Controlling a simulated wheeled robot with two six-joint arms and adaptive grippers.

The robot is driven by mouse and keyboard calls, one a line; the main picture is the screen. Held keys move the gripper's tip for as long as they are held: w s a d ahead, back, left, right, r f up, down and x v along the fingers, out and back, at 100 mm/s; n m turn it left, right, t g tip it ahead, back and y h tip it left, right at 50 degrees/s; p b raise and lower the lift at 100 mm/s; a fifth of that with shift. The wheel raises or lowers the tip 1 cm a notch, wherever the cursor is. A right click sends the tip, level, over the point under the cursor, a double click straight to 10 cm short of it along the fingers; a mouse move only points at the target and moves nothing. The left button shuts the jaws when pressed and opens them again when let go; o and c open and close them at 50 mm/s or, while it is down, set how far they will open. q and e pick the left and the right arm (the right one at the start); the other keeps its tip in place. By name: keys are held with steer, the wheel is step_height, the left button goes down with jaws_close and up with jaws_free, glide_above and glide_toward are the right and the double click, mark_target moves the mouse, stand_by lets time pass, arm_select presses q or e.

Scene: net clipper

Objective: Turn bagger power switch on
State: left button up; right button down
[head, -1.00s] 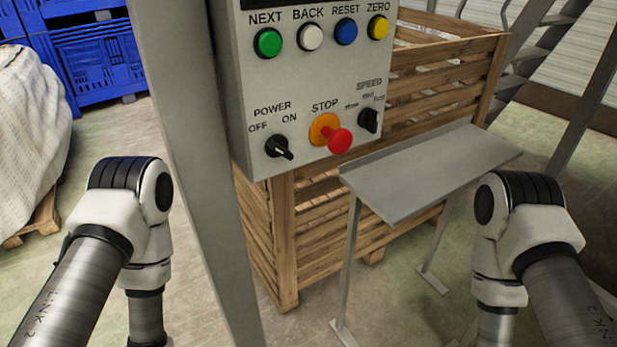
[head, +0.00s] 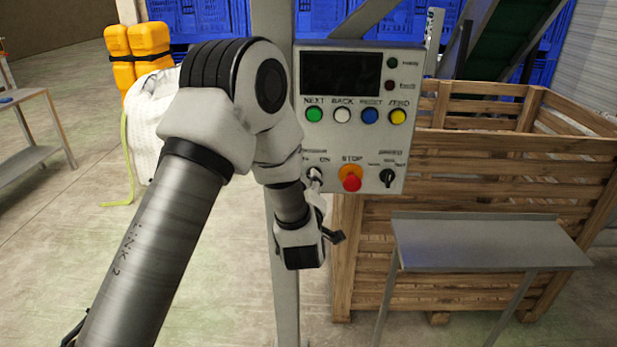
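The grey control panel (head: 345,132) faces me at the centre of the head view. The power switch is at its lower left, below the ON label (head: 325,160). My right gripper is out of view.
The red stop button (head: 351,183) on its orange base and the black speed knob (head: 387,178) sit right of the switch. A metal post (head: 284,290) stands below the panel. A grey shelf (head: 485,242) and wooden crate (head: 480,155) are at the right.

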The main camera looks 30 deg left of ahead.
arm_select(q)
steer(key=shift+w+d+r, duration=0.3)
steer(key=shift+w+d, duration=0.05)
steer(key=shift+w, duration=0.05)
steer(key=shift+w+a+f, duration=0.1)
steer(key=shift+f, duration=0.05)
jaws_close()
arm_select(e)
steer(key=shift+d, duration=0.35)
arm_select(q)
steer(key=shift+m, duration=0.5)
steer(key=shift+w+d+m+p, duration=0.15)
steer(key=shift+m+p, duration=0.75)
steer(key=shift+m, duration=3.4)
steer(key=shift+d+m+p, duration=0.15)
steer(key=shift+m+p, duration=0.75)
steer(key=shift+m, duration=3.4)
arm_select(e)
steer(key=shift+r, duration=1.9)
